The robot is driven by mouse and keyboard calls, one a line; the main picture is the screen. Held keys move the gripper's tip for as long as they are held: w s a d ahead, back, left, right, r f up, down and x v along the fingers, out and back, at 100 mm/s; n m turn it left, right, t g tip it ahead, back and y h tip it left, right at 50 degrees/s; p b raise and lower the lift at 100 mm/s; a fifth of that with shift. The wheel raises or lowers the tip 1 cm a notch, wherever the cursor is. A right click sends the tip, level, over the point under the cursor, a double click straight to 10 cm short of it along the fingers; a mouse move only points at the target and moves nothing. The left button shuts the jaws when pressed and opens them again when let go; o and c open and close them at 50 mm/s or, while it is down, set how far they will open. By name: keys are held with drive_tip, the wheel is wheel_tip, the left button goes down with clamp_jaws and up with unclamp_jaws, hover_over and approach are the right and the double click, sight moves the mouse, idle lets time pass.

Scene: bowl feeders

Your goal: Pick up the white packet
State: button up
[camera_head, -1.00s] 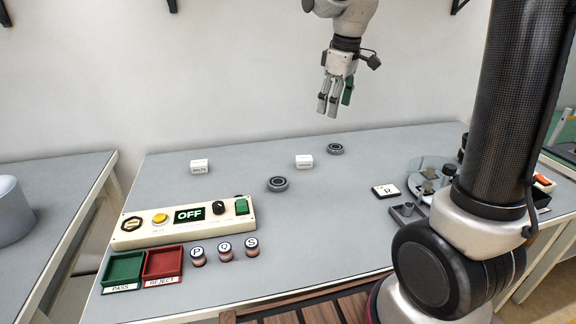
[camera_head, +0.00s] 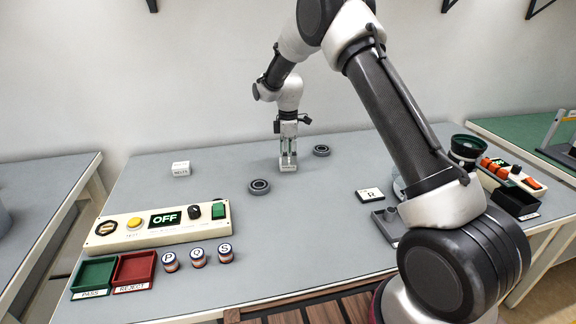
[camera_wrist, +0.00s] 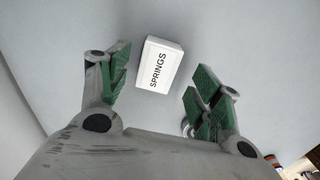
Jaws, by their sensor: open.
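A small white packet marked "SPRINGS" (camera_wrist: 159,64) lies flat on the grey table, between the finger pads in the wrist view but farther off. In the head view this packet (camera_head: 288,168) sits directly below my gripper (camera_head: 288,154), its upper part partly covered by the fingers. My gripper is open, pointing down, with green pads on both sides of the packet in the wrist view (camera_wrist: 162,80). I cannot tell whether the fingertips reach down beside it. A second white packet (camera_head: 181,169) with a small, hard-to-read label lies farther left.
A control panel reading OFF (camera_head: 160,224), green tray (camera_head: 93,275), red tray (camera_head: 134,269) and several lettered jars (camera_head: 198,258) stand front left. A card marked R (camera_head: 370,195) lies right.

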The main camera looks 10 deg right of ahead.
wheel_tip(320, 180, down, 4)
drive_tip(key=shift+w+r, duration=0.15)
drive_tip(key=shift+r, duration=0.1)
drive_tip(key=c, duration=1.1)
